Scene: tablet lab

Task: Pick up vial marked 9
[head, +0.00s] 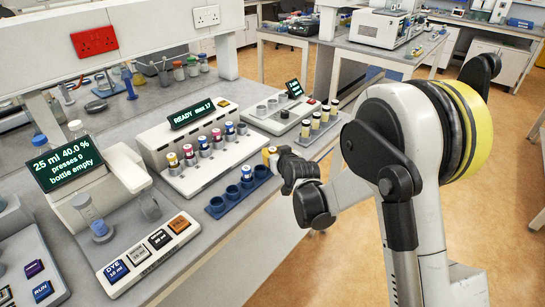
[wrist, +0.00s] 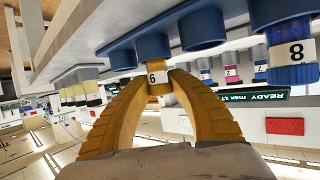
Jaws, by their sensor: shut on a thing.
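The held vial (head: 267,154) has a yellow cap and a pale label. It stands over the far end of the blue rack (head: 221,211). My gripper (head: 279,158) is shut on it. In the wrist view, which is upside down, both fingers close around the vial (wrist: 158,77). Its label figure looks like a 6 there, so it is a 9 the right way up. The vial's lower end meets or sits just over a blue cup; I cannot tell whether it is clear of it. Another vial, with a blue cap and marked 8 (wrist: 297,52), shows beside it.
A white device with a READY display (head: 191,115) holds several vials with coloured caps. A dispenser with a 25 ml display (head: 66,164) stands left. The aisle floor (head: 300,265) is clear.

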